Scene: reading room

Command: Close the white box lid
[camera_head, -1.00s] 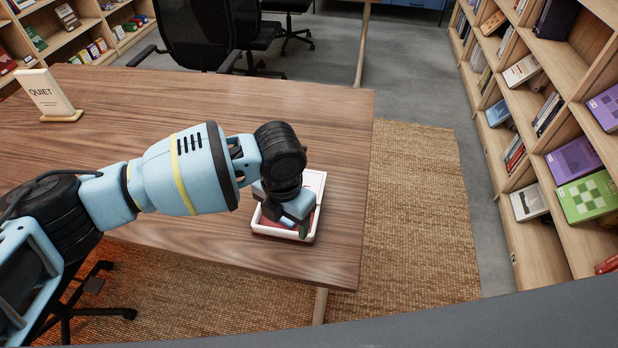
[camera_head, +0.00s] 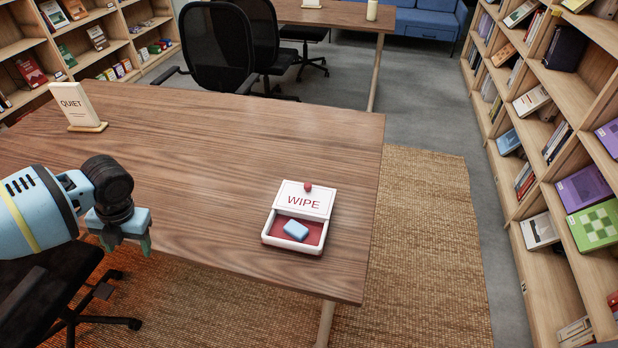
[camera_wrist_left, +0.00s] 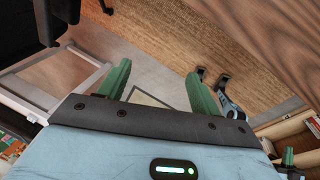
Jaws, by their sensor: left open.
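The white box (camera_head: 267,238) sits on the wooden table near its right front corner. Its white lid (camera_head: 304,197), marked WIPE with a red knob (camera_head: 308,187), covers the back part. The front part is open and shows a red inside. A blue block (camera_head: 296,230) lies in that open front part. My left gripper (camera_head: 128,247) is well left of the box, by the table's front edge. Its green fingers are apart with nothing between them, as the left wrist view (camera_wrist_left: 158,82) also shows. My right gripper does not show in the head view.
The table (camera_head: 200,150) is clear between my left gripper and the box. A QUIET sign (camera_head: 76,105) stands at the back left. Black chairs (camera_head: 217,48) stand behind the table, and another chair (camera_head: 85,300) is at the front left. Bookshelves (camera_head: 555,150) line the right side.

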